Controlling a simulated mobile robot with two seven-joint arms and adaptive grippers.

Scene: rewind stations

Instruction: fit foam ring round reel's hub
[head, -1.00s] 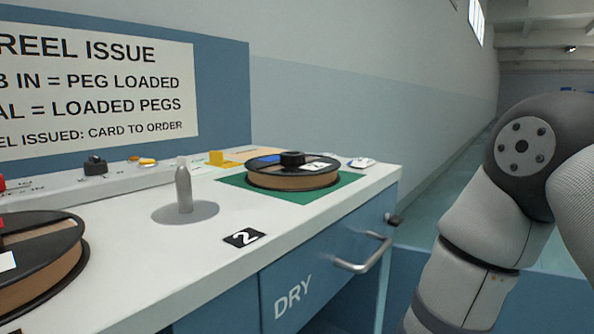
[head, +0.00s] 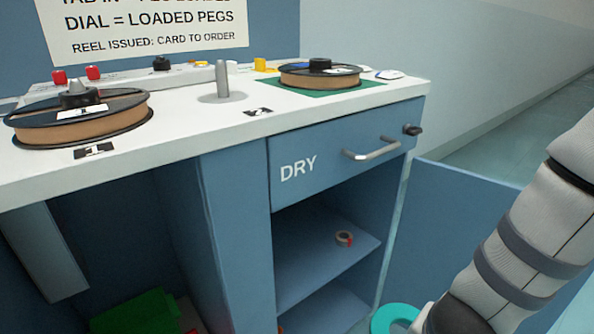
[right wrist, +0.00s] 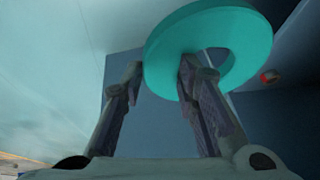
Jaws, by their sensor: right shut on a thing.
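A teal foam ring (head: 397,314) shows at the bottom edge of the head view, partly cut off. It is large and close in the right wrist view (right wrist: 240,22). My right gripper (right wrist: 160,68) is shut on one side of the ring's band, with a finger on either side. One black-flanged reel (head: 78,120) with a tan winding sits on a peg at the left of the counter, by label 1. Another reel (head: 320,77) lies flat on a green mat (head: 368,85), its black hub on top. The ring is apart from both reels and below counter height. My left gripper is out of view.
A bare peg (head: 222,78) stands by label 2. Under the counter are a shut DRY drawer (head: 330,160) with a protruding handle, and open shelves holding a small tan roll (head: 344,238). A blue panel (head: 470,225) stands right of the cabinet. A green item (head: 135,312) lies low at left.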

